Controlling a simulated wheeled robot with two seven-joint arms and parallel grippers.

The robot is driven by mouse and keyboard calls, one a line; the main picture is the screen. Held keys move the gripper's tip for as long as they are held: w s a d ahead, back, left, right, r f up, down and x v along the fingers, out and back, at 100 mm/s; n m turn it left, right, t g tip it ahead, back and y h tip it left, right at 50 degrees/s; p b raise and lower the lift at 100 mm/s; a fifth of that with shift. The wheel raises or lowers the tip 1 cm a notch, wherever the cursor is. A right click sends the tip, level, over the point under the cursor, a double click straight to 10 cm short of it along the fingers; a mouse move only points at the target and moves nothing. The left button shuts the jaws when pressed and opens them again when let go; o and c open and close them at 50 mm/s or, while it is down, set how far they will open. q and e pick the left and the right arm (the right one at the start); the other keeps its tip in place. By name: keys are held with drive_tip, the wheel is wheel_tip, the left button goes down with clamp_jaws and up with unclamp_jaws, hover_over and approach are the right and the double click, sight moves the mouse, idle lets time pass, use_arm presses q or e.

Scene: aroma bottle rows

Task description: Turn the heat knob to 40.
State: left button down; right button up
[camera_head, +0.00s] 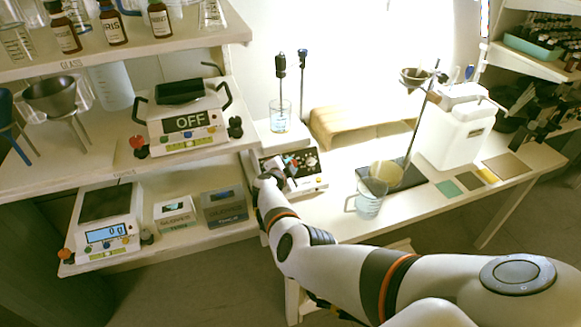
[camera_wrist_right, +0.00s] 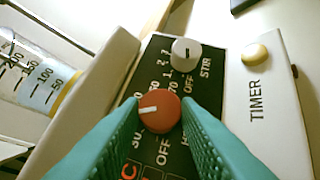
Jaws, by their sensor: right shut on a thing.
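The heat knob (camera_wrist_right: 160,114) is red with a white pointer line, and shows in the right wrist view on the black panel of the stirring hotplate (camera_head: 313,181). Its pointer line faces the left of that view. My right gripper (camera_wrist_right: 160,106) has teal ribbed fingers, one on each side of the red knob, and is shut on it. The fingers hide part of the printed scale; OFF is readable below the knob, but I cannot read a 40. My left gripper is not in view.
A beaker (camera_head: 280,118) stands on the hotplate. A glass jug (camera_head: 369,197) stands to its right. Shelves with scales (camera_head: 107,237) are at left.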

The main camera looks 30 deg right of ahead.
drive_tip(key=shift+m+g, duration=0.5)
drive_tip(key=shift+m, duration=0.1)
drive_tip(key=o, duration=1)
drive_tip(key=shift+r, duration=0.1)
drive_tip(key=shift+c, duration=0.2)
drive_tip(key=shift+s+a+r+p, duration=0.1)
drive_tip(key=shift+a+r+p, duration=0.2)
drive_tip(key=shift+p, duration=0.25)
drive_tip(key=p+v, duration=1)
drive_tip(key=v, duration=0.1)
